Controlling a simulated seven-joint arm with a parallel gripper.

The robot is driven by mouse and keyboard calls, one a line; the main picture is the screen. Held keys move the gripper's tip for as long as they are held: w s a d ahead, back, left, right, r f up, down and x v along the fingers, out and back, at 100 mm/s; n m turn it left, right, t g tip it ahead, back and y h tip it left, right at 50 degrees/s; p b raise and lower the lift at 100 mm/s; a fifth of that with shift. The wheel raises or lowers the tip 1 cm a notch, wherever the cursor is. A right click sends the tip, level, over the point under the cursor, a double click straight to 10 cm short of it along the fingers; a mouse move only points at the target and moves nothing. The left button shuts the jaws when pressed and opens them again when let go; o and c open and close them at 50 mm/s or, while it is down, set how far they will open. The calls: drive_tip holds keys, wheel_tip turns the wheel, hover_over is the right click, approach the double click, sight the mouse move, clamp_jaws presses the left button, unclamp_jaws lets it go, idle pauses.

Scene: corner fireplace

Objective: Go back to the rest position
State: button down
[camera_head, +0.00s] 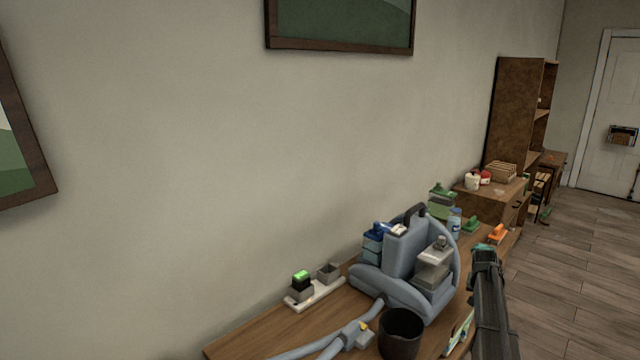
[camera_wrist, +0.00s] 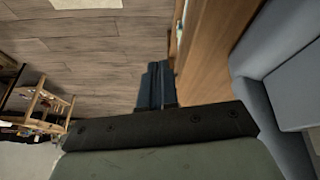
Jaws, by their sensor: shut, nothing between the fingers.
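My gripper (camera_head: 484,252) is in the head view at the lower right, a dark shape beside the right edge of the wooden table (camera_head: 243,345). Its fingertips are small and hard to make out there. In the wrist view, the dark fingers (camera_wrist: 154,84) are together with nothing between them. Wooden floor lies beyond them. The table's side and a grey-blue surface show to their right.
A grey-blue machine with a hose (camera_head: 400,262) stands on the table. A black bin (camera_head: 400,335) and a white strip with small blocks (camera_head: 315,294) are nearby. Farther back are a cabinet (camera_head: 480,207) and tall shelf (camera_head: 514,110). Floor (camera_head: 570,290) at right is clear.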

drive_tip(key=s+a+f+g+y, duration=0.1)
drive_tip(key=s+a+f, duration=0.2)
drive_tip(key=s+f, duration=0.75)
drive_tip(key=s+a+f+g, duration=0.1)
drive_tip(key=s+a+f, duration=0.2)
drive_tip(key=s+f, duration=0.75)
drive_tip(key=s+a+f+y, duration=0.1)
drive_tip(key=s+a+f, duration=0.35)
drive_tip(key=f, duration=1.05)
drive_tip(key=s+a+f+n+g+y, duration=0.1)
drive_tip(key=s+a+f+n+g, duration=0.3)
drive_tip(key=s+a, duration=1.05)
drive_tip(key=s+a+n+g, duration=0.1)
drive_tip(key=s+a+g, duration=0.1)
drive_tip(key=s+a, duration=0.3)
drive_tip(key=s+a+n+g, duration=0.1)
drive_tip(key=s+a, duration=0.4)
drive_tip(key=s, duration=0.9)
drive_tip(key=shift+a+r+n+g+y, duration=0.3)
drive_tip(key=shift+a+g, duration=0.1)
drive_tip(key=shift+g, duration=0.3)
